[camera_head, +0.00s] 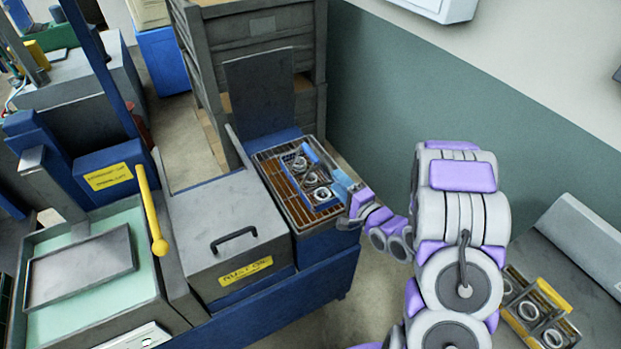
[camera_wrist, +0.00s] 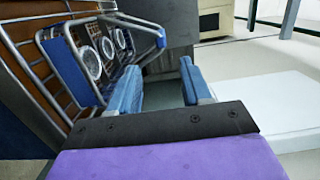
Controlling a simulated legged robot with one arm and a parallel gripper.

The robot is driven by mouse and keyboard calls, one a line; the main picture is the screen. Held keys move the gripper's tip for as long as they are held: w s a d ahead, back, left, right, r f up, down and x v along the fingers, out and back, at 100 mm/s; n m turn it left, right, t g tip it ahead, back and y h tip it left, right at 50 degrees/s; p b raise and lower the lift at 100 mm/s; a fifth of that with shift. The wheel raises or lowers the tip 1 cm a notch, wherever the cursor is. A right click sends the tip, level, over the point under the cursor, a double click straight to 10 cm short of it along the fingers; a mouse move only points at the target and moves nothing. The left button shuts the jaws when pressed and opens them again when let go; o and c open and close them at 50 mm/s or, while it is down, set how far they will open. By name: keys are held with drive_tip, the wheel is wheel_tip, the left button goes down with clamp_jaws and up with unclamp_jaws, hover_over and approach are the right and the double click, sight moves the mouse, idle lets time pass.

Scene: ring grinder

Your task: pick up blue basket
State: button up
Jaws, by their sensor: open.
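The blue basket (camera_head: 311,153) rests on the brown slatted rack (camera_head: 274,184) at the right end of the blue bench and holds several metal rings. In the wrist view the basket (camera_wrist: 67,72) is at the upper left, with its blue handle bar reaching right. My gripper (camera_head: 343,183) is at the basket's right side in the head view. In the wrist view my gripper (camera_wrist: 160,68) has its two blue fingers apart with nothing seen held between them. The handle's end shows above and beyond the gap; whether it lies between the fingers cannot be told.
A grey lidded box (camera_head: 228,235) with a black handle stands left of the rack. A yellow lever (camera_head: 150,207) rises farther left. Grey stacked crates (camera_head: 262,45) stand behind. Another ring holder with yellow parts (camera_head: 540,310) is at the lower right.

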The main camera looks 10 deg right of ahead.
sight(301, 146)
drive_tip(key=b+x, duration=0.2)
drive_tip(key=x, duration=1.3)
drive_tip(key=shift+w, duration=0.1)
clamp_jaws()
idle(0.3)
